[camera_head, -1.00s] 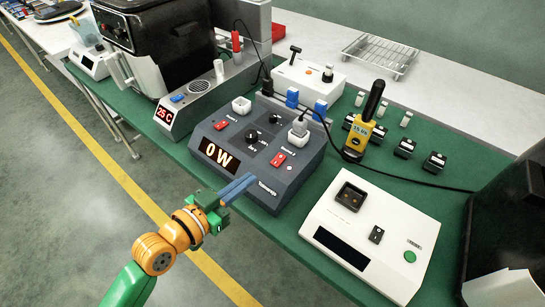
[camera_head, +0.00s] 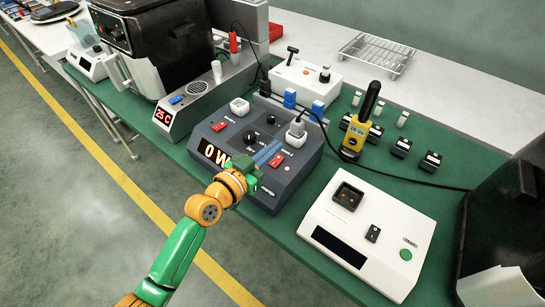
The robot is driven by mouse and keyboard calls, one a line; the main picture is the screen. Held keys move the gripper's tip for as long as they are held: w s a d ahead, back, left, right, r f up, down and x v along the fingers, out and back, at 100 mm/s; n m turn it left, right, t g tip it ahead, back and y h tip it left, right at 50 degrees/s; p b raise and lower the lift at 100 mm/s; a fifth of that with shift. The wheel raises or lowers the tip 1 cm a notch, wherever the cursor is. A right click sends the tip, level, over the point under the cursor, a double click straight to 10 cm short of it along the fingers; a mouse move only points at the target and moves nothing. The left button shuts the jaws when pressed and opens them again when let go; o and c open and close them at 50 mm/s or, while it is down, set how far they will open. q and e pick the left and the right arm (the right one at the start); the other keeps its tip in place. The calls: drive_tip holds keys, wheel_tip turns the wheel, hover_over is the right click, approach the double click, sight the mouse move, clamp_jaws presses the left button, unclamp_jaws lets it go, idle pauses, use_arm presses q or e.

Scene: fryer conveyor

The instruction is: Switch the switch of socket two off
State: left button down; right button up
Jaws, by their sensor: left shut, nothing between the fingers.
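A white plug sits in socket two (camera_head: 296,131). My right gripper is not in view.
A white device (camera_head: 370,230) with a black screen and green button stands right of the box. A black cable runs across the bench. A fryer (camera_head: 160,45) stands at the upper left.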

sight(273, 164)
use_arm(q)
wheel_tip(273, 164, down, 4)
drive_tip(key=shift+r+b, duration=0.1)
drive_tip(key=shift+b, duration=0.45)
drive_tip(key=shift+r+p, duration=0.1)
drive_tip(key=shift+p, duration=0.25)
drive_tip(key=shift+w+d+r+g+y+p, duration=0.1)
drive_tip(key=shift+w+r+g+y+p, duration=0.15)
drive_tip(key=shift+p, duration=0.85)
drive_tip(key=shift+s+f+b, duration=0.15)
drive_tip(key=shift+f+b, duration=0.45)
wheel_tip(273, 164, up, 5)
drive_tip(key=p, duration=0.4)
drive_tip(key=r+v, duration=0.1)
drive_tip(key=v, duration=0.8)
